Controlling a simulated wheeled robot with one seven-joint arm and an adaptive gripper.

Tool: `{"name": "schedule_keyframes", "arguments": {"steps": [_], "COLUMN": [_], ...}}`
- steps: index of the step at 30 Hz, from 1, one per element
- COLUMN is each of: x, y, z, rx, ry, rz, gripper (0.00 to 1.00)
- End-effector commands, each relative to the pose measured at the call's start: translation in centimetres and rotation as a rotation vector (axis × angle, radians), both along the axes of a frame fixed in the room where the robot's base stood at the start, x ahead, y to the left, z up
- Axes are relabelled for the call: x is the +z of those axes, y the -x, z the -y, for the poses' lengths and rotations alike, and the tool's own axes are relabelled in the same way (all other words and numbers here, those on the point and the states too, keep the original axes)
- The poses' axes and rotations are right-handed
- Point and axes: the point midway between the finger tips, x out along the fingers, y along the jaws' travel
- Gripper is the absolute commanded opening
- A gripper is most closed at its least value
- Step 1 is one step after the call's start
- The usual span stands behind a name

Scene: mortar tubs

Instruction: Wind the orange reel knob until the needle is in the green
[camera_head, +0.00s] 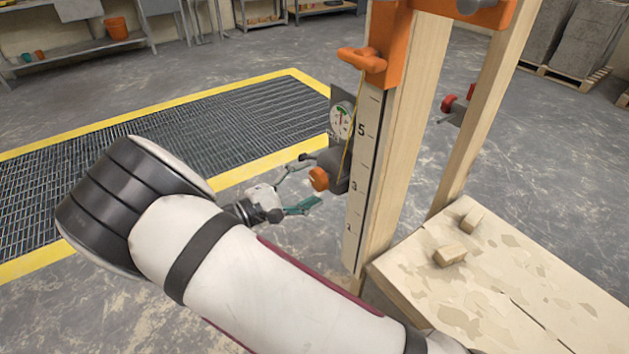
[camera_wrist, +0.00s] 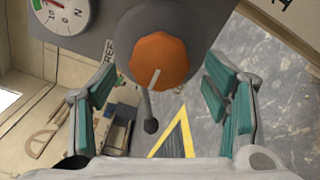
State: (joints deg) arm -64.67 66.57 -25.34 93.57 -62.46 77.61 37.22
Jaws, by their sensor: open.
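The orange reel knob (camera_head: 319,179) sits on the side of a grey reel housing (camera_head: 335,165) fixed to a wooden post. In the wrist view the knob (camera_wrist: 159,61) is faceted, with a pale line on its face and a grey crank arm below it. The gauge (camera_head: 341,119) is above the housing. In the wrist view the gauge (camera_wrist: 61,12) is cut off, with a green arc and a red mark; I cannot tell its needle reading. My gripper (camera_wrist: 168,100) is open, its teal pads on either side of the knob and apart from it. It also shows in the head view (camera_head: 298,187).
The post carries a numbered scale (camera_head: 361,170) and an orange bracket (camera_head: 385,45). A wooden table (camera_head: 520,290) with small blocks stands at right. A floor grating (camera_head: 200,130) with yellow edging lies behind my arm.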

Motion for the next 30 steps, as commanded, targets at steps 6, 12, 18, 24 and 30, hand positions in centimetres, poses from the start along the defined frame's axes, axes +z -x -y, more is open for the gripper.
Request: {"name": "schedule_keyframes", "arguments": {"steps": [6, 12, 18, 24, 30], "x": [0.0, 0.0, -0.1, -0.1, -0.1], "y": [2.6, 4.4, 5.2, 5.3, 5.3], "z": [-3.9, -6.5, -7.6, -7.7, -7.7], "rx": [0.003, 0.001, 0.0, -0.001, -0.001], "ry": [-0.001, -0.001, -0.001, 0.0, 0.0], "rz": [0.001, 0.001, -0.001, 0.0, 0.0], "gripper": [0.69, 0.69, 0.69, 0.69, 0.69]}}
